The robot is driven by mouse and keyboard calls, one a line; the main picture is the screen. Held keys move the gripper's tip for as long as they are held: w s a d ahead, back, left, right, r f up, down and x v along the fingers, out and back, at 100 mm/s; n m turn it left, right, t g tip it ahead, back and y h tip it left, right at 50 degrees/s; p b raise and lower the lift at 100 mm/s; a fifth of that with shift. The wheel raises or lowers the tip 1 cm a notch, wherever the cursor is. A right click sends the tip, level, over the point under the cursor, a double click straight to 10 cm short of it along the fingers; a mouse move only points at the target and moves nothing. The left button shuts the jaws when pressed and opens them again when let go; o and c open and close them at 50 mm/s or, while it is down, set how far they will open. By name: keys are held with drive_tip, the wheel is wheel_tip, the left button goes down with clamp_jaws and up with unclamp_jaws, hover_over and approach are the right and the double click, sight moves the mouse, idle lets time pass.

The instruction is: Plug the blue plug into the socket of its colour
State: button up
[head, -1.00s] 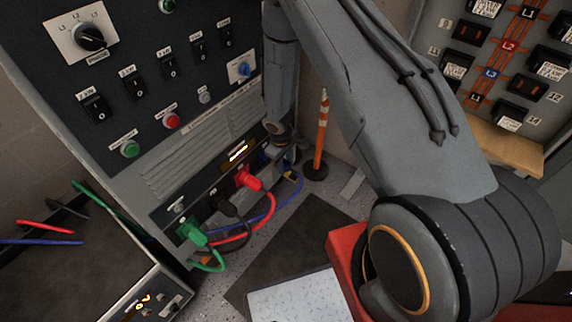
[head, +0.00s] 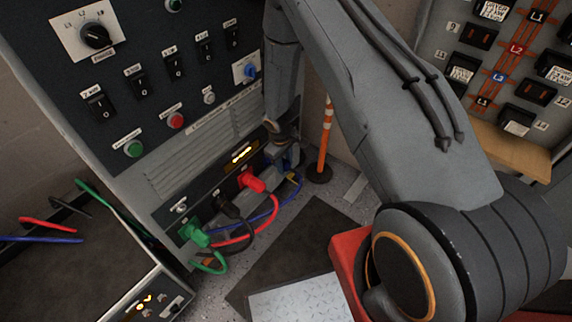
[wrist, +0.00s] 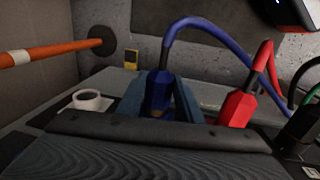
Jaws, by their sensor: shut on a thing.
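The blue plug (wrist: 158,93) stands between the two fingers of my gripper (wrist: 158,104), which is shut on it. Its blue cable (wrist: 205,30) arches up and to the right in the wrist view. In the head view my gripper (head: 283,155) is at the right end of the lower socket panel (head: 215,192), close to its face. The arm and fingers cover most of the plug there. The blue socket is hidden, and I cannot tell whether the plug tip is inside it.
The red plug (head: 250,181) sits in the panel just beside my gripper, with the black plug (head: 228,205) and green plug (head: 193,234) further left. Their cables loop in front. An orange post (head: 325,140) stands right of the cabinet. A grey ring (wrist: 88,100) shows left of the fingers.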

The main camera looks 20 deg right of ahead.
drive_tip(key=shift+w+a, duration=0.3)
drive_tip(key=shift+w, duration=0.15)
drive_tip(key=o, duration=1.3)
drive_tip(key=shift+r, duration=0.1)
drive_tip(key=shift+s+a+r+p, duration=0.15)
drive_tip(key=shift+r+p, duration=0.55)
drive_tip(key=shift+r, duration=0.45)
drive_tip(key=shift+s+a+r+p, duration=0.1)
drive_tip(key=shift+r+p, duration=0.6)
drive_tip(key=shift+r, duration=0.4)
drive_tip(key=shift+s+a+r+p, duration=0.15)
drive_tip(key=shift+r+p, duration=0.55)
drive_tip(key=shift+r, duration=0.45)
drive_tip(key=shift+w, duration=0.1)
drive_tip(key=shift+r, duration=0.1)
